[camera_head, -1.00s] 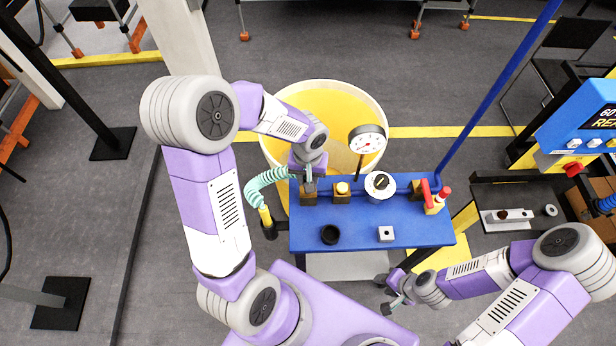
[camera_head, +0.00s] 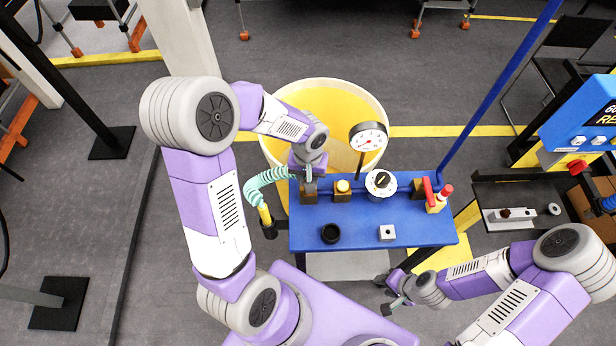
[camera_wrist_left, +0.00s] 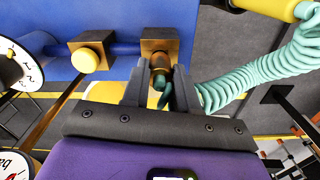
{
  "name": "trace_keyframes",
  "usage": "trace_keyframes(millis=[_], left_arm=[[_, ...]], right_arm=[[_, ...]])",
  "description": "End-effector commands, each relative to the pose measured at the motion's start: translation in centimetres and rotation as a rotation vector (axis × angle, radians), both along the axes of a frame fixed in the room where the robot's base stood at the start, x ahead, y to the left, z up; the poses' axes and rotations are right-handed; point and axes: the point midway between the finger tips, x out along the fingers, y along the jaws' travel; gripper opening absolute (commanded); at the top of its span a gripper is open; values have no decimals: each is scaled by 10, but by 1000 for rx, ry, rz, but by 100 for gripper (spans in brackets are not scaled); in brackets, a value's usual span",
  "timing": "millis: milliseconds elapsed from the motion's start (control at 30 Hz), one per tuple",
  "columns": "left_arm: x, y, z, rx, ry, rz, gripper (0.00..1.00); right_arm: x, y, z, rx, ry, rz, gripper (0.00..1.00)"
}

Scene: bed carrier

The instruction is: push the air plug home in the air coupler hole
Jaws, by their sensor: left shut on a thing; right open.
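My left gripper (camera_head: 311,180) is at the brass air coupler block (camera_head: 309,197) at the left end of the blue table. In the left wrist view its two fingers (camera_wrist_left: 158,78) are shut on the air plug (camera_wrist_left: 160,66). The plug's brass end lines up with the coupler block (camera_wrist_left: 160,42) and meets its face. How deep it sits in the hole cannot be told, as the hole is hidden. A teal coiled hose (camera_head: 262,180) hangs beside the gripper. My right gripper (camera_head: 392,297) is open and empty, low beside the table's front edge.
A yellow bin (camera_head: 290,95) stands behind.

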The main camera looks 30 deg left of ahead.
Motion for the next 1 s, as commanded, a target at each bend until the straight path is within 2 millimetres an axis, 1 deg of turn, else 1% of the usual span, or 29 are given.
trace_keyframes(millis=[400, 433, 600, 867, 967, 1000], left_arm=[[0, 0, -12, 0, 0, 0, 0], [0, 0, -11, 0, 0, 0, 33], [0, 0, -10, 0, 0, 0, 58], [0, 0, -10, 0, 0, 0, 58], [0, 0, -3, 1, -2, 0, 58], [1, 0, 2, 1, -2, 0, 58]], right_arm=[[0, 0, -11, 0, 0, 0, 43], [0, 0, -10, 0, 0, 0, 43], [0, 0, -9, 0, 0, 0, 43], [0, 0, -9, 0, 0, 0, 43], [0, 0, -8, 0, 0, 0, 43], [0, 0, -8, 0, 0, 0, 43]])
